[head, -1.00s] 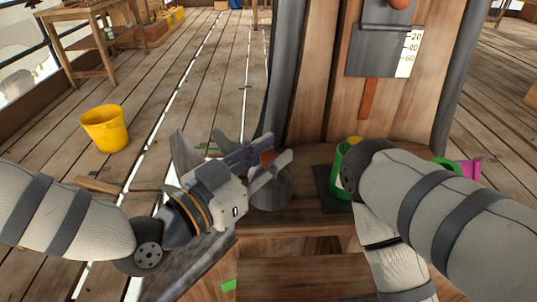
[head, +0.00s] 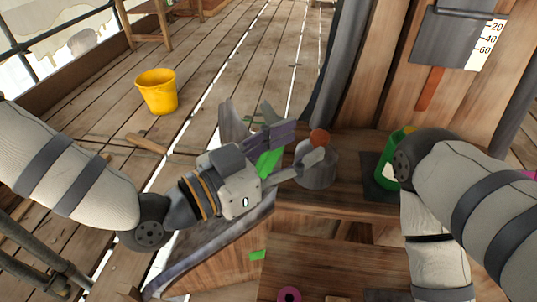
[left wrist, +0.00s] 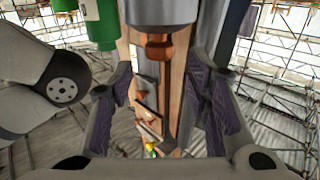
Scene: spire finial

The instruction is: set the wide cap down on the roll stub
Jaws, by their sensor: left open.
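I cannot tell whether the cylinder is the wide cap, the roll stub or one on the other. My left gripper (head: 303,144) is open and empty, left of the cylinder, one fingertip overlapping it in the picture. In the left wrist view, the grey cylinder (left wrist: 160,11) and knob (left wrist: 158,47) show at the top, between the spread fingers but beyond them. My right gripper is out of view; my right arm is at the right.
A green container (head: 388,165) stands on a dark mat right of the cylinder, close to my right arm. A wooden post (head: 385,75) rises behind the ledge. A yellow bucket (head: 157,92) and a wooden-handled tool (head: 147,143) are on the deck. A pink ring (head: 289,294) lies lower down.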

